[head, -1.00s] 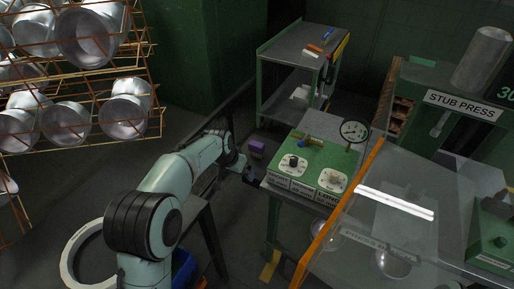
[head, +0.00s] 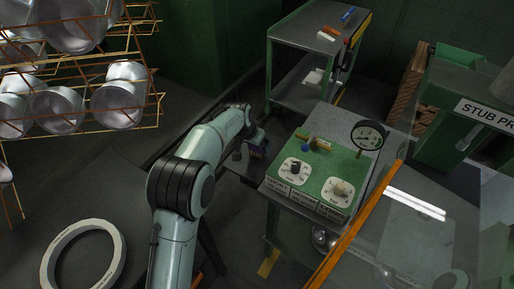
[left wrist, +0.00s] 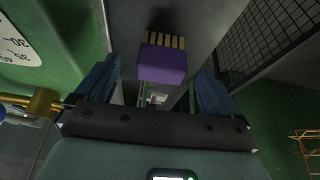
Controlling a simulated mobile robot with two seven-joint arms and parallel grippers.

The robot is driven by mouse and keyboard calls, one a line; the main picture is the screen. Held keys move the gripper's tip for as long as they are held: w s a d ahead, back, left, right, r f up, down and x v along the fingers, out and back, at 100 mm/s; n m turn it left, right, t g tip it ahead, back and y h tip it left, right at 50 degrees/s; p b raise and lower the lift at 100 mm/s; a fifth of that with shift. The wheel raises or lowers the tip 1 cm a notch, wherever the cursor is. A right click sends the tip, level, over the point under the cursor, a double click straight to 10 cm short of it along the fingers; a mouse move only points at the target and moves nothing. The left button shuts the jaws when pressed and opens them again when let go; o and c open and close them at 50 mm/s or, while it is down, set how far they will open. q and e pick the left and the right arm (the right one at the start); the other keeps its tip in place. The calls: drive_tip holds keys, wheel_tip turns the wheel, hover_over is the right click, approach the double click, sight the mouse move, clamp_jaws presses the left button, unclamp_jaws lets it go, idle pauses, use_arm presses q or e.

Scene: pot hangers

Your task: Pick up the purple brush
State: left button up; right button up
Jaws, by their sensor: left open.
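The purple brush (left wrist: 162,64) shows in the left wrist view as a purple block with a row of tan bristles at its far end. It lies in line with the space between the two blue fingers of my left gripper (left wrist: 158,76), which is open with gaps on both sides of the brush. In the head view my left gripper (head: 260,141) is at the brush, left of the green control box; only a small purple patch of the brush (head: 258,153) shows there. My right gripper is out of view.
The green control box (head: 324,168) with knobs and a gauge stands close to the right of my gripper. A shelf cart (head: 318,45) is behind. A wire rack with metal pots (head: 60,110) stands at the left. A white ring (head: 52,268) lies at lower left.

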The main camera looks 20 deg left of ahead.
use_arm(q)
drive_tip(key=x, duration=0.3)
drive_tip(key=w+x, duration=0.1)
drive_tip(key=x, duration=0.1)
drive_tip(key=shift+w+a+f, duration=0.1)
drive_tip(key=shift+a+f, duration=0.05)
drive_tip(key=shift+f, duration=0.05)
drive_tip(key=c, duration=1.1)
